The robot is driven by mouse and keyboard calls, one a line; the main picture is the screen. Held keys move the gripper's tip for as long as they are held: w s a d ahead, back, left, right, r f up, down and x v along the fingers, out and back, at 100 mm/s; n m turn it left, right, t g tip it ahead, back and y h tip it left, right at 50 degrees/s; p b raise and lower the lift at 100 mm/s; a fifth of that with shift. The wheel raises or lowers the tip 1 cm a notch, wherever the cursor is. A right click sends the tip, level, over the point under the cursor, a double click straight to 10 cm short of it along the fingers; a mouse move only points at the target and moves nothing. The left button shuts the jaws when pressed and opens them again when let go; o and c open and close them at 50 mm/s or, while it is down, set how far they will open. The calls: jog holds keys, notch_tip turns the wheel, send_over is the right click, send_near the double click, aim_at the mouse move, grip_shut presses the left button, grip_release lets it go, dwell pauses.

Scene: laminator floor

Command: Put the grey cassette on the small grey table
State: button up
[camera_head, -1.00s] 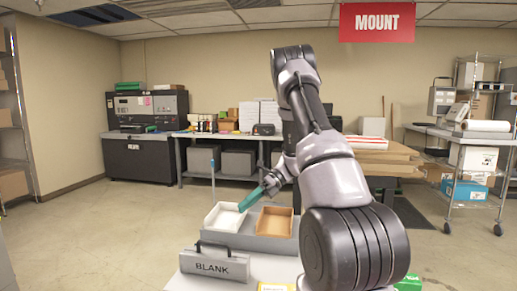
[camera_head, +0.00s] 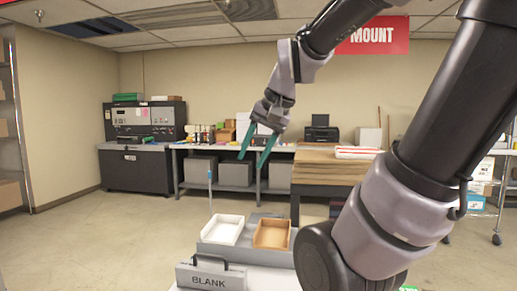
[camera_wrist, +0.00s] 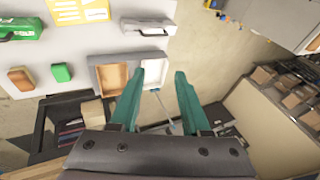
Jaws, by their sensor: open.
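The grey cassette (camera_head: 210,277) is a flat case with a dark handle and the word BLANK on its front. It stands upright at the front of the near pale worktop in the head view, and it appears from above at the top of the wrist view (camera_wrist: 148,28). My gripper (camera_head: 252,160) is open and empty, high above and beyond the cassette, its green fingers pointing down. The fingers also show in the wrist view (camera_wrist: 159,75), with nothing between them. I cannot tell which surface is the small grey table.
A white tray (camera_head: 223,230) and a brown tray (camera_head: 272,234) sit side by side behind the cassette. A green COLD case (camera_wrist: 18,30) lies on the pale worktop (camera_wrist: 108,37). A pale grey surface (camera_wrist: 268,30) shows at upper right. Open floor lies at left (camera_head: 110,235).

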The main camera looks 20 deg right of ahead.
jog(key=shift+s+d+r+n+t+h, duration=0.1)
jog(key=shift+s+r+n+t+h, duration=0.1)
jog(key=shift+s+r+n+t, duration=0.3)
jog(key=shift+s+d+r+n+t+h, duration=0.1)
jog(key=shift+s+r+n+t+h, duration=0.15)
jog(key=shift+s+n+t, duration=0.35)
jog(key=shift+s, duration=0.1)
